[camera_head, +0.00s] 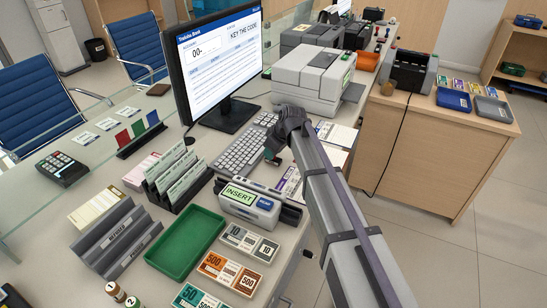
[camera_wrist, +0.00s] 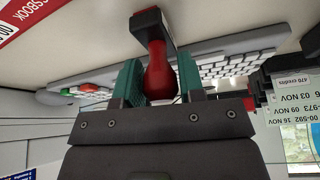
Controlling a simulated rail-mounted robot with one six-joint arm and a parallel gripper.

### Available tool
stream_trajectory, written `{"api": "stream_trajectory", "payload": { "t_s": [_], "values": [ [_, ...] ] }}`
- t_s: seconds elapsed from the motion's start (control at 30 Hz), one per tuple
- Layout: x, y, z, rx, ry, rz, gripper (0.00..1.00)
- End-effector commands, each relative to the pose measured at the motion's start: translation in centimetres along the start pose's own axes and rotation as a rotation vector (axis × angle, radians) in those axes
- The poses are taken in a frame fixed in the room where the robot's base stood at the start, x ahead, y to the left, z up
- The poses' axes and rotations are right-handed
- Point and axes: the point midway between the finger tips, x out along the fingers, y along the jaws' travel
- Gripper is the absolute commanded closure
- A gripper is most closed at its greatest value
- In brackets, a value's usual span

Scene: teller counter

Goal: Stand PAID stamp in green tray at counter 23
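A stamp with a red handle (camera_wrist: 160,76) and a dark base is between the green-padded fingers of my gripper (camera_wrist: 160,84) in the wrist view. The handle fills the gap, and the pads appear to press on both sides. No PAID label is readable. In the head view my gripper (camera_head: 274,152) hangs just right of the keyboard; the stamp is not clearly visible there. The green tray (camera_head: 187,243) lies empty on the near counter, to the left of and nearer than my gripper.
An INSERT device (camera_head: 249,203) stands between the tray and my gripper. A file rack (camera_head: 180,178), a grey REFUSED sorter (camera_head: 118,238) and banknote stacks (camera_head: 230,272) surround the tray. The monitor (camera_head: 222,65), keyboard (camera_head: 242,152) and printer (camera_head: 312,80) stand farther back.

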Motion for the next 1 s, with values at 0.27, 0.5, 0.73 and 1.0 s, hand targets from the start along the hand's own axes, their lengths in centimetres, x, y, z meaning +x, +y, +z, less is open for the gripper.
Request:
{"api": "stream_trajectory", "payload": {
  "t_s": [0.27,0.5,0.73,1.0],
  "values": [
    [0.0,0.0,0.0,0.0,0.0,0.0,0.91],
    [-0.1,0.0,0.0,0.0,0.0,0.0,0.96],
    [-3.5,0.0,-1.5,0.0,0.0,0.0,0.96],
    [-9.1,0.0,-4.0,0.0,0.0,0.0,0.96]
  ]
}}
